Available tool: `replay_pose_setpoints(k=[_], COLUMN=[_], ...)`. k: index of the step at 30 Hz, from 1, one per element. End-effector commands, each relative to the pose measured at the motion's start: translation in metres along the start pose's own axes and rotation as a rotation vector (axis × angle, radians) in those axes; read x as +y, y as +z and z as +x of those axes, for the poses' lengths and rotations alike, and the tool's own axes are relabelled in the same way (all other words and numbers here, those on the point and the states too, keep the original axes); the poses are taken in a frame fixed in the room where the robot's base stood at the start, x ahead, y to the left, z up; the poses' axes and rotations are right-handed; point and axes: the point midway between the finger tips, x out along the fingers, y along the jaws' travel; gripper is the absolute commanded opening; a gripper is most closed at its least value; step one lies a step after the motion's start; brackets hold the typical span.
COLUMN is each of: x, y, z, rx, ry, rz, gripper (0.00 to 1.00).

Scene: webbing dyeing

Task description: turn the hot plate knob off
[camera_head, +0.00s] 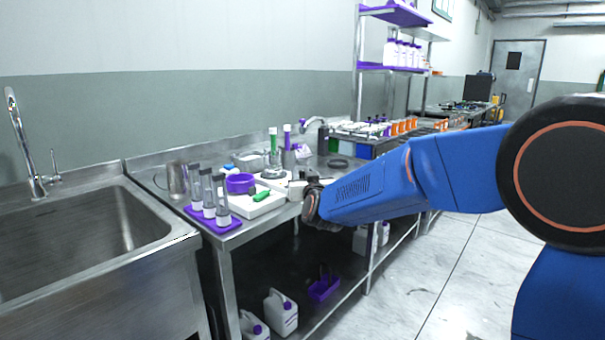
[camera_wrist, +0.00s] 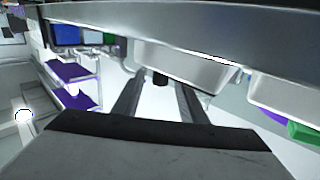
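A white box-shaped unit, which looks like the hot plate (camera_wrist: 190,66), sits at the bench edge in the wrist view. A small black knob (camera_wrist: 160,78) sticks out from its side. In the head view the unit (camera_head: 296,190) shows only in part beside my gripper, and the knob is hidden. My gripper (camera_wrist: 158,92) is open, its two dark fingers apart, with the knob between and just beyond their tips. I cannot tell whether the fingers touch it. In the head view my gripper (camera_head: 312,203) is at the bench's front edge.
A white tray or unit (camera_head: 258,206) with a green item (camera_head: 262,196) and a purple bowl (camera_head: 240,183) lies left of my gripper. A purple rack (camera_head: 214,221) of tubes stands at the front corner. The sink (camera_head: 80,235) is further left. Floor in front is clear.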

Motion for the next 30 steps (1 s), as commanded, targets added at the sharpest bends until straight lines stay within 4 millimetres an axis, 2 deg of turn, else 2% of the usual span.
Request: replay_pose_setpoints(k=[6,17,21,22,30], x=[0.0,0.0,0.0,0.0,0.0], y=[-0.001,0.0,0.0,0.0,0.0], z=[0.019,0.023,0.023,0.023,0.023], rx=[0.001,0.001,0.001,0.001,0.001], ry=[0.0,0.0,0.0,0.0,-0.001], rz=[0.001,0.001,0.001,0.001,0.001], gripper=[0.38,0.38,0.05,0.0,0.0])
